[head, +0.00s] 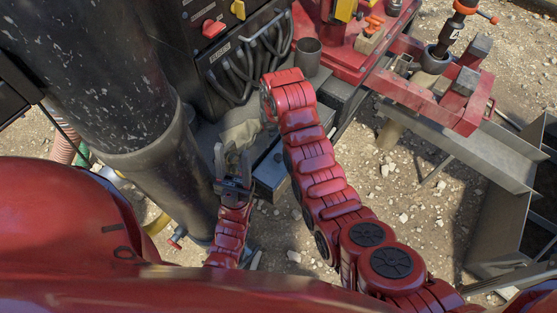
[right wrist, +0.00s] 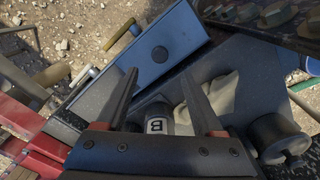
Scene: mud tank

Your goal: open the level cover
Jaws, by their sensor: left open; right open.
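I cannot surely pick out the level cover in either view. A blue-grey box (head: 272,172) stands below the hose panel in the head view. In the right wrist view the box (right wrist: 165,45) shows a flat blue face with a round dark knob. My left gripper (head: 232,156) is open and empty, its fingers pointing up the picture beside the box. My right gripper (right wrist: 160,82) is open. A dark cylinder with a white "B" label (right wrist: 157,124) shows between its fingers, with no visible grip. In the head view my right arm hides that gripper.
A pale grey cloth (head: 240,126) lies beside the box. A grey cup (head: 307,56) stands above my right arm. A black panel with hoses (head: 245,65) and a thick dark column (head: 110,90) stand at left. A red frame with tools (head: 440,95) is at right. Gravel lies below.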

